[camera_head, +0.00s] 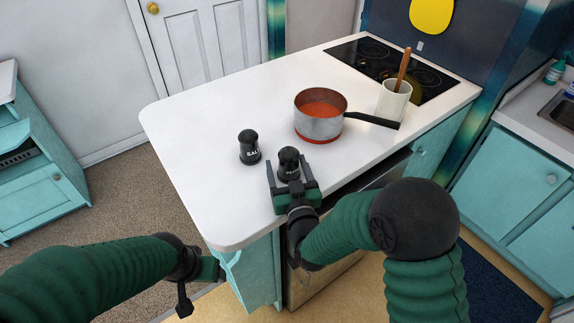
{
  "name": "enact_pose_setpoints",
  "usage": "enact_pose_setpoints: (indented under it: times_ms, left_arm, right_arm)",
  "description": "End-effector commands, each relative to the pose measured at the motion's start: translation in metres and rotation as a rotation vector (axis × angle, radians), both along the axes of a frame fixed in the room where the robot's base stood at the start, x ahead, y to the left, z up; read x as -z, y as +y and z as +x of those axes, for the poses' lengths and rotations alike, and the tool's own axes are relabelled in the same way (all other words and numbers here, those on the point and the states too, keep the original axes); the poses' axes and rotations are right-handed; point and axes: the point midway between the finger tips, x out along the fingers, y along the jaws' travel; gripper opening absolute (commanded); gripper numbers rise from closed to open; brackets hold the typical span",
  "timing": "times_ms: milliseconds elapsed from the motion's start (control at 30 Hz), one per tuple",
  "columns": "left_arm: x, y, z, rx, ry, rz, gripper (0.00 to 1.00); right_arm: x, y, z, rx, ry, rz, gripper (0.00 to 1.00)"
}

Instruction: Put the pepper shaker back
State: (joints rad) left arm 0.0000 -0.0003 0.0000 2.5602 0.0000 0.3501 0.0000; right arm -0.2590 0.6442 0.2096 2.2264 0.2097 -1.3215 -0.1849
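The pepper shaker (289,161) is a small black shaker standing upright on the white counter (200,165). Its lower part is partly hidden by my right gripper (289,168). The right gripper's fingers are spread, one on each side of the shaker, with what looks like a small gap at each side. A similar black shaker (249,148) with white lettering, seemingly the salt, stands upright just to its left. My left gripper (200,287) is low at the left, off the counter and away from both shakers; its finger opening is not clear.
A saucepan (320,127) of red sauce stands behind the shakers, its handle pointing right. A white crock (391,103) with a wooden utensil stands near the black cooktop (350,51). The counter's left and back parts are clear. A sink (562,108) is at far right.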

Motion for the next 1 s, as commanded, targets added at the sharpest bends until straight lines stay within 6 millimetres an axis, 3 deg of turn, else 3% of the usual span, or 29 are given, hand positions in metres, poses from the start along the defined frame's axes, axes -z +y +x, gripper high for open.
enact_pose_setpoints:
  times_ms: [367,700,800,1000]
  left_arm:
    - [0.001,0.0,0.0,0.0,0.0,0.0,0.69]
    - [0.005,0.0,0.0,0.0,0.0,0.0,0.69]
    - [-0.029,0.0,0.0,0.0,0.001,0.0,0.69]
    - [-0.07,0.0,0.0,0.0,-0.001,0.0,0.69]
  right_arm:
    - [0.0,-0.002,-0.007,0.0,0.001,0.0,0.71]
    - [0.001,-0.019,-0.086,-0.001,0.001,-0.001,0.71]
    - [-0.009,-0.021,-0.091,0.002,0.009,-0.002,0.71]
    - [-0.008,-0.024,-0.104,0.002,0.007,-0.001,0.71]
